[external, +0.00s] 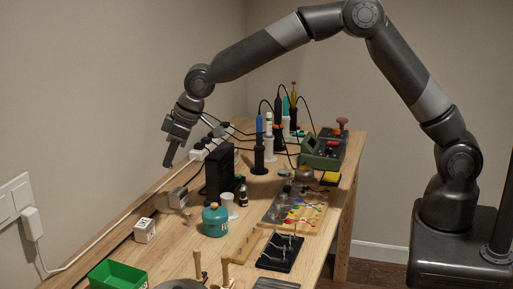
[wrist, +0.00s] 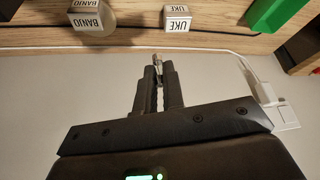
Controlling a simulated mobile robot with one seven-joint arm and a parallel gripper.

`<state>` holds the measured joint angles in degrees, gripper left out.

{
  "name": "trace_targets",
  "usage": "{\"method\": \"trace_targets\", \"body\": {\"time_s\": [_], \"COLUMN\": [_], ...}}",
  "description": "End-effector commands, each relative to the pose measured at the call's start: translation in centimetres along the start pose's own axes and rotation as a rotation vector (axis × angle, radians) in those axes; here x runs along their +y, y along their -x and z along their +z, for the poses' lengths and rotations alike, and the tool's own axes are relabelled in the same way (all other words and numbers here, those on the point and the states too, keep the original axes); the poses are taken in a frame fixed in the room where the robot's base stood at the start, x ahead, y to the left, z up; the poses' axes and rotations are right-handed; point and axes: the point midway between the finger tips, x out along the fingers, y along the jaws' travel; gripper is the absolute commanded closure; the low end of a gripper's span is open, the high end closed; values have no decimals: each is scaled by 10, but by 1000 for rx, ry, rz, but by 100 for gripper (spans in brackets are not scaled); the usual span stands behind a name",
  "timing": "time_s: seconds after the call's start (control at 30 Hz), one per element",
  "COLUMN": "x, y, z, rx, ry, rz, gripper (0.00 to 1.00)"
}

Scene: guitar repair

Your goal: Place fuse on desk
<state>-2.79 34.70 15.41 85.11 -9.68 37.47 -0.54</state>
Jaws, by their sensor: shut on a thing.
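My gripper (external: 170,160) hangs at the left of the external view, over the left rear edge of the desk (external: 180,262) near the wall. In the wrist view its two dark fingers (wrist: 158,80) are closed on a small metal-ended fuse (wrist: 157,58), whose tip sticks out beyond the fingertips. The fuse is too small to make out in the external view. The wrist view shows pale wall behind the fingers and the desk's wooden edge along the top, so the fuse is held in the air, apart from the desk.
Near the gripper are a BANJO box (wrist: 91,17), a UKE box (wrist: 178,18), a black upright device (external: 218,178) and a teal bottle (external: 215,221). A green bin (external: 118,275) stands at the front left. A white cable (external: 100,238) runs along the rear edge. Small bare desk patches lie between items.

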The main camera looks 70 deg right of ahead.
Motion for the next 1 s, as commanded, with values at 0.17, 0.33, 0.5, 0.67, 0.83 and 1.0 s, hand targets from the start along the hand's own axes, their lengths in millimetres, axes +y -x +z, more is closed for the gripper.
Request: {"method": "trace_targets", "body": {"time_s": [0.17, 0.33, 0.5, 0.67, 0.83, 1.0], "x": [0, -2, -22, -54, -83, -99], "y": [-37, -62, -83, -112, -138, -152], "z": [17, 27, 25, 16, 8, 4], "rx": [-3, -1, -1, -1, -1, 0], "ry": [0, 0, 5, 6, 4, 1], "rz": [-1, -1, -3, -3, -1, -1], "gripper": [100, 100, 100, 100, 100, 100]}}
